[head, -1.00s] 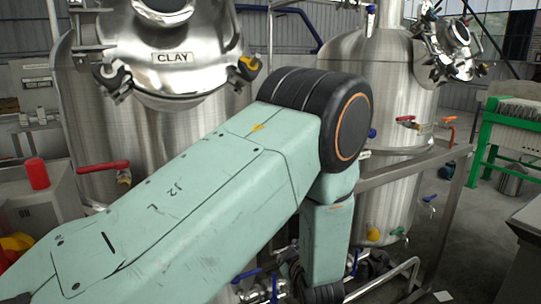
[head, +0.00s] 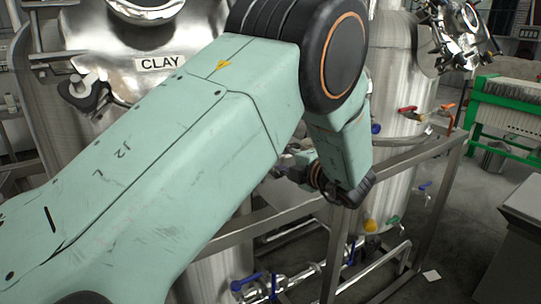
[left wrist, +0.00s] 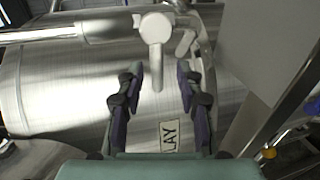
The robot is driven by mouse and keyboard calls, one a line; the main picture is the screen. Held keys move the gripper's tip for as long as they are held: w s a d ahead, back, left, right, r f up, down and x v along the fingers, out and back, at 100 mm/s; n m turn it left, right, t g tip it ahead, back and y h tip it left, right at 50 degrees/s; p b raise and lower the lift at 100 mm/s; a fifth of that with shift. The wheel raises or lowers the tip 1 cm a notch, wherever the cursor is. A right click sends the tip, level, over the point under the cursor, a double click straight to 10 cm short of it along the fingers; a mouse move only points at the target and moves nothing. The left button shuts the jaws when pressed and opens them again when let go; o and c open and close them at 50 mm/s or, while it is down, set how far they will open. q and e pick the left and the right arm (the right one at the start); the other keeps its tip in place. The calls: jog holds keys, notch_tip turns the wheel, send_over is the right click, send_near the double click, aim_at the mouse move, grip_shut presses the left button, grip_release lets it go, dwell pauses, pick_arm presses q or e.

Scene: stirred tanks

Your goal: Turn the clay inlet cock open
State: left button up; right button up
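The tank marked CLAY (head: 162,64) stands at the left of the head view, its lower part largely covered by my left arm. In the left wrist view its steel wall (left wrist: 60,85) carries a partly seen label (left wrist: 170,135). A pale grey cock (left wrist: 155,28) with a round hub and a straight lever is at top centre there. My left gripper (left wrist: 159,78) is open, its two dark fingers on either side of the lever's end, with gaps visible. I cannot tell the depth between them. My right gripper is not in view.
A steel frame rail (head: 400,165) runs between the tanks on the right. A second tank (head: 395,70) with a red-handled valve (head: 407,110) stands behind it. Pipes with blue-handled valves (head: 245,284) lie low in front. A grey pipe (left wrist: 95,30) runs beside the cock.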

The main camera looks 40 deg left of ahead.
aim_at(276, 156)
pick_arm(q)
jog(key=shift+w+a+r, duration=0.1)
jog(key=shift+w+a, duration=0.15)
jog(key=shift+a, duration=0.75)
jog(key=shift+x, duration=0.95)
jog(key=shift+w+a+f, duration=0.2)
jog(key=shift+a+f, duration=0.05)
jog(key=shift+f, duration=0.1)
jog(key=shift+d+r, duration=0.1)
jog(key=shift+d, duration=0.05)
jog(key=shift+s+d+r, duration=0.25)
jog(key=shift+d+r, duration=0.05)
jog(key=shift+d, duration=0.05)
jog(key=shift+c, duration=1.2)
jog(key=shift+s+a, duration=0.1)
jog(key=shift+c, duration=0.7)
jog(key=shift+a+f, duration=0.2)
jog(key=shift+a, duration=0.1)
jog(key=c, duration=0.3)
jog(key=shift+w+d, duration=0.1)
jog(key=shift+w, duration=0.1)
grip_shut()
